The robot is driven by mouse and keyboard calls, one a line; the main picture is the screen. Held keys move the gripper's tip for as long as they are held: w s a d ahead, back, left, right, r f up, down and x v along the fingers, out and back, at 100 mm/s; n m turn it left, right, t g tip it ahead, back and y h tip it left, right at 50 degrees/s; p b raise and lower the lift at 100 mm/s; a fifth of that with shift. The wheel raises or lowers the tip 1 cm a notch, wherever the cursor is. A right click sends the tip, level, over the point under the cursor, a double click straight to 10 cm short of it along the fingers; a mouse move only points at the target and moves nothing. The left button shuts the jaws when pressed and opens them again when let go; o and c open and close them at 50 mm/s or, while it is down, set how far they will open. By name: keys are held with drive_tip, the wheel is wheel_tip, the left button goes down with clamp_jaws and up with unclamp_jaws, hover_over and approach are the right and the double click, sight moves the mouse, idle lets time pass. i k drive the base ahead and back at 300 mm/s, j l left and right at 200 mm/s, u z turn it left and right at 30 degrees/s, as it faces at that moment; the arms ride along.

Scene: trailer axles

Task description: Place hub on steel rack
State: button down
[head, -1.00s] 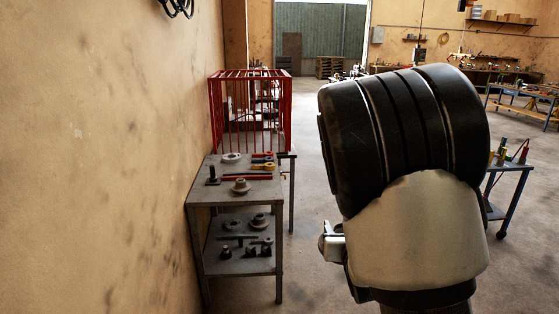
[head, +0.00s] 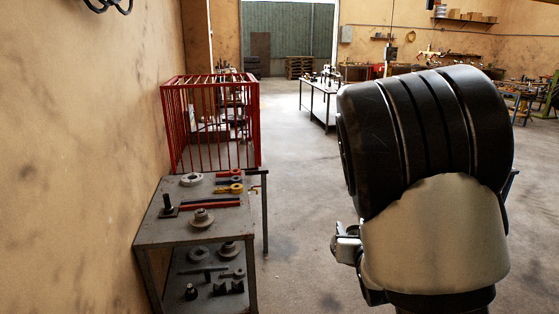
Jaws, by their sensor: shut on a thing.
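The steel rack (head: 155,232) is a grey two-level metal stand at the left wall, with parts on its top and lower shelf. A flanged hub (head: 201,218) sits upright on its top near the front edge, and another similar hub (head: 229,249) is on the lower shelf. My gripper (head: 346,244) shows only as a small silver part at the left of my large black and cream arm, right of the rack and apart from it. It is shut on a small grey piece, taken to be a hub, mostly hidden; its shape is unclear.
The top also holds a ring (head: 192,180), an upright spindle (head: 168,205), a red bar (head: 210,204) and coloured-handled tools (head: 229,188). A red barred cage (head: 210,125) stands behind. Open floor (head: 295,200) lies between rack and arm. A table (head: 318,100) stands farther back.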

sight(199, 194)
drive_tip(key=i+z, duration=0.25)
drive_tip(key=i, duration=0.6)
drive_tip(key=i+l+u, duration=0.2)
drive_tip(key=i, duration=0.65)
drive_tip(key=i+u, duration=0.35)
drive_tip(key=i+l+u, duration=0.15)
drive_tip(key=u, duration=0.25)
drive_tip(key=i+l+u, duration=0.1)
drive_tip(key=i+u, duration=0.15)
drive_tip(key=u, duration=0.15)
drive_tip(key=i+l+u, duration=0.15)
drive_tip(key=u, duration=0.3)
drive_tip(key=i+l+u, duration=0.25)
drive_tip(key=u, duration=0.15)
drive_tip(key=i+l+u, duration=0.2)
drive_tip(key=u, duration=0.25)
drive_tip(key=l, duration=0.1)
